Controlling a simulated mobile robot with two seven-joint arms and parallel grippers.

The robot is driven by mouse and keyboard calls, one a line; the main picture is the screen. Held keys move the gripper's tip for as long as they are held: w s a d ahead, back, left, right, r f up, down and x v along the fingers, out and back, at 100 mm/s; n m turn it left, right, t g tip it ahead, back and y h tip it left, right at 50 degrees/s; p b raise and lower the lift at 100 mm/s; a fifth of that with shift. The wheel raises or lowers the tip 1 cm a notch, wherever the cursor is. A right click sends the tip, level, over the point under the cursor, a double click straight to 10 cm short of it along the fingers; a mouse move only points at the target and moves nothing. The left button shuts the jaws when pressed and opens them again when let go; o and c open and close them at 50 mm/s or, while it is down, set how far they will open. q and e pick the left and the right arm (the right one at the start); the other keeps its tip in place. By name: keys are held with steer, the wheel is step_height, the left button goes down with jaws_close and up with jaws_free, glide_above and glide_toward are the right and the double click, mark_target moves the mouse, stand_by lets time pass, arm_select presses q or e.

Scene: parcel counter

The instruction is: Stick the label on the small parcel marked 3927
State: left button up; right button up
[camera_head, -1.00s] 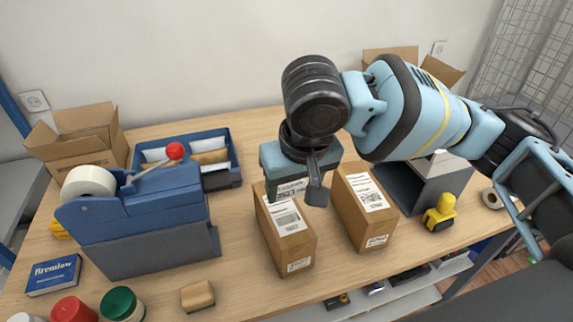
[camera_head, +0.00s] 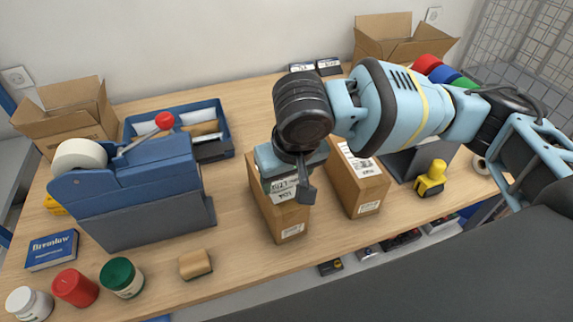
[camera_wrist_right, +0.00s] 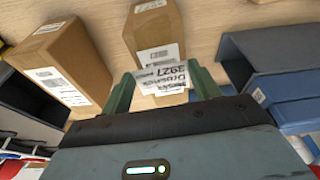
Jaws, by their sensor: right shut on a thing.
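My right gripper (camera_head: 290,182) is shut on a white label (camera_wrist_right: 163,77) printed 3927, which sits upside down between the green fingers in the right wrist view. The label also shows below the gripper in the head view (camera_head: 284,190). It hangs over a brown parcel (camera_head: 272,218), which also shows in the wrist view (camera_wrist_right: 150,40). Whether the label touches this parcel, I cannot tell. A second brown parcel (camera_head: 353,196) with a white printed label stands to its right; the wrist view shows it at the left (camera_wrist_right: 55,55). The parcels' own numbers are too small to read. My left gripper is not in view.
A blue tape dispenser (camera_head: 140,190) and a blue tray (camera_head: 226,140) stand left. A sponge-like block (camera_head: 195,263) and jars (camera_head: 122,277) lie near the front edge. A yellow tool (camera_head: 430,180) stands right. Open cartons (camera_head: 400,45) are at the back.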

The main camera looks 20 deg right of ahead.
mark_target(287, 186)
steer(key=shift+f, duration=1.2)
steer(key=o, duration=0.7)
steer(key=shift+o, duration=0.2)
steer(key=shift+v, duration=2.8)
step_height(287, 186, up, 8)
steer(key=shift+s, duration=0.25)
